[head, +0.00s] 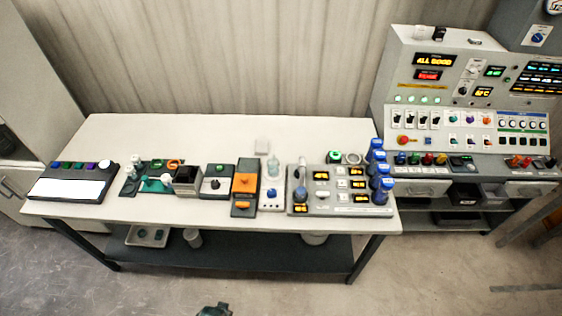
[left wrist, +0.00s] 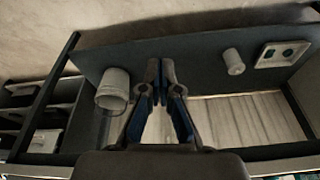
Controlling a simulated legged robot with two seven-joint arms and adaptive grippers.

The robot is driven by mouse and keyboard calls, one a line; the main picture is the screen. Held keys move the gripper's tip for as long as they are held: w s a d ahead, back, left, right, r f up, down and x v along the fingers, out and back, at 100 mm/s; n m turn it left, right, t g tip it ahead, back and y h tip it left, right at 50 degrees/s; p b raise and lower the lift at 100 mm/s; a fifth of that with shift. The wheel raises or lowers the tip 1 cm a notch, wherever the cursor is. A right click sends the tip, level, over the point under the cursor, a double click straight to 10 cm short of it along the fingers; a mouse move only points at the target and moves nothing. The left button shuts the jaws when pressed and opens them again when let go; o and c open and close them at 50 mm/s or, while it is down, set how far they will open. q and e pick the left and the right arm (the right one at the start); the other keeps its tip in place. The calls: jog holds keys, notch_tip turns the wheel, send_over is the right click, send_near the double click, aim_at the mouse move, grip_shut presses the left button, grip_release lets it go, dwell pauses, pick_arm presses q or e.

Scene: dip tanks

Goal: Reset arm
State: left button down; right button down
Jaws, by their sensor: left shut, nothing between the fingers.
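My left gripper (left wrist: 161,68) points forward in the left wrist view, its two dark fingers with blue inner parts drawn together at the tips. It is shut and empty. In the head view only a small dark part, which looks like the tip of this gripper (head: 215,309), shows at the bottom edge, above the floor and in front of the table. It is apart from the table and touches nothing that I can see. My right gripper is in neither view.
A white table (head: 108,141) carries a row of coloured devices and several blue-capped bottles (head: 376,156). Its dark lower shelf (head: 258,252) holds a tray (head: 148,236), a cup (head: 193,238) and a bucket (head: 315,238). A control console (head: 455,100) stands right. The front floor is clear.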

pick_arm(q)
jog(key=s+f+g+b, duration=0.1)
jog(key=s+f+b, duration=0.35)
jog(key=f, duration=1.45)
jog(key=s+a+f, duration=0.1)
jog(key=s+f, duration=0.5)
jog(key=s, duration=0.2)
jog(key=s+a+f+b, duration=0.1)
jog(key=s+a+f, duration=0.1)
jog(key=s+f, duration=0.5)
jog(key=shift+s+a+g, duration=0.25)
jog(key=shift+s+g, duration=0.15)
jog(key=shift+s, duration=0.15)
jog(key=shift+s, duration=0.15)
